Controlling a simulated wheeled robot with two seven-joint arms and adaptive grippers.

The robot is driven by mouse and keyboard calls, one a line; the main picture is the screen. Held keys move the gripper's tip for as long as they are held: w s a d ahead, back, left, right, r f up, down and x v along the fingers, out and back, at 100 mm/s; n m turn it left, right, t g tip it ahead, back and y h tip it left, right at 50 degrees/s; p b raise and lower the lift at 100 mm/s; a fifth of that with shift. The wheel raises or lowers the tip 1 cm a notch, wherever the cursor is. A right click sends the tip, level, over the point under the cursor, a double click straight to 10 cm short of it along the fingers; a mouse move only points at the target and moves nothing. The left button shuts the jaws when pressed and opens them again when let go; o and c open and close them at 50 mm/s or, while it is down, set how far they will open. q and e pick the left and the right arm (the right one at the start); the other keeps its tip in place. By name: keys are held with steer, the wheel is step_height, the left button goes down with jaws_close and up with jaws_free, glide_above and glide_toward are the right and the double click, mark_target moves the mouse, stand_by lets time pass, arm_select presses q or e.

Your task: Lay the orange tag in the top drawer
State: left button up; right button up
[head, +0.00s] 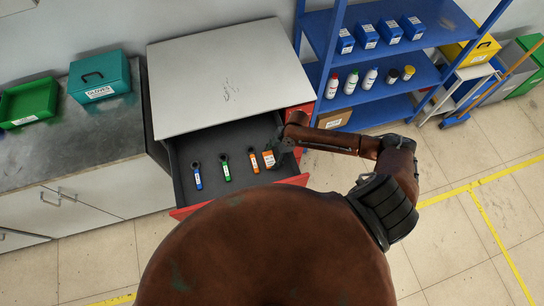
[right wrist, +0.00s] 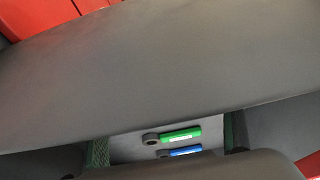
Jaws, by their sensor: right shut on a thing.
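The top drawer (head: 215,195) of the grey-topped cabinet is pulled open, with a dark inside and a red front. A small orange tag (head: 269,159) with a pale label is at the drawer's right side in the head view. My right gripper (head: 274,154) reaches in from the right and is shut on it; the fingers are small and partly hidden there. I cannot tell whether the tag touches the drawer floor. In the right wrist view dark gripper parts fill most of the picture and the tag is not seen. My left gripper is not in view.
A blue-handled piece (head: 197,177), a green-handled piece (head: 225,168) and an orange-handled piece (head: 254,160), each with a dark ring end, lie in a row in the drawer. The cabinet top (head: 230,80) overhangs behind. A blue shelf (head: 375,75) stands to the right.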

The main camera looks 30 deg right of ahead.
steer(key=o, duration=0.9)
steer(key=shift+o, duration=0.2)
steer(key=v, duration=1.2)
steer(key=shift+d, duration=0.1)
